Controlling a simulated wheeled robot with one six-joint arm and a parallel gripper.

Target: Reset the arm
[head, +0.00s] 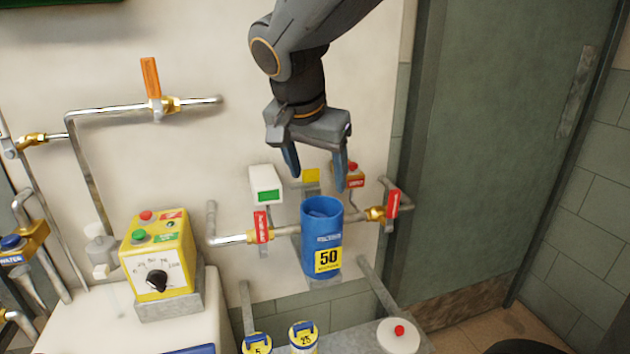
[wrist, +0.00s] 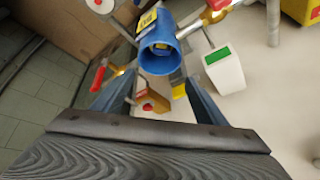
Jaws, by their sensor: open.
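My gripper (head: 318,176) hangs from my arm in the upper middle of the head view, fingers pointing down. Its blue-grey fingers are apart, with nothing between them. Just below it stands a blue cylinder (head: 320,238) with a yellow "50" label, in front of pipework on the wall. In the wrist view, my gripper (wrist: 150,95) is spread, and the open-topped blue cylinder (wrist: 160,52) lies beyond the fingertips, apart from them.
Red-handled valves (head: 262,228) and (head: 392,204) flank the cylinder. A white box with a green panel (head: 265,185) is left of my fingers. A yellow control box (head: 157,255) stands at left. Smaller canisters (head: 303,338) stand at the front. A green door (head: 500,150) is at right.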

